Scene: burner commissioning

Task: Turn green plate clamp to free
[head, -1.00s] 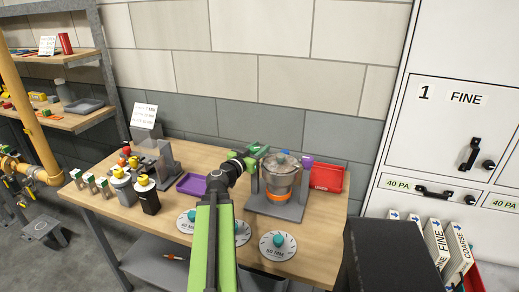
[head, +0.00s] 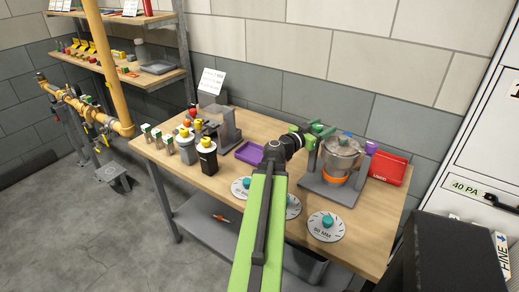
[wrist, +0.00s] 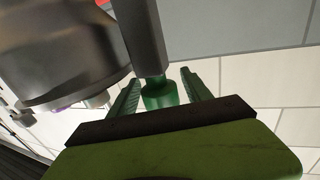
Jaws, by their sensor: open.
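The green plate clamp (wrist: 160,92) shows in the wrist view as a short green knob at the end of a grey post. In the head view its green top (head: 321,129) is at the upper left of the grey stand (head: 331,191), which holds a metal pot-like vessel (head: 341,153) with an orange ring below. My gripper (wrist: 158,78) is open, with one green finger on each side of the knob and visible gaps between. In the head view my gripper (head: 306,136) is at the stand's left post, and partly hides the clamp.
A purple tray (head: 249,153) lies left of the stand, and a red bin (head: 387,168) stands right. Dial discs, one marked 50 MM (head: 326,227), lie in front. Bottles (head: 207,157) and a grey fixture (head: 222,125) stand at the bench's left. A dark box (head: 455,255) is at lower right.

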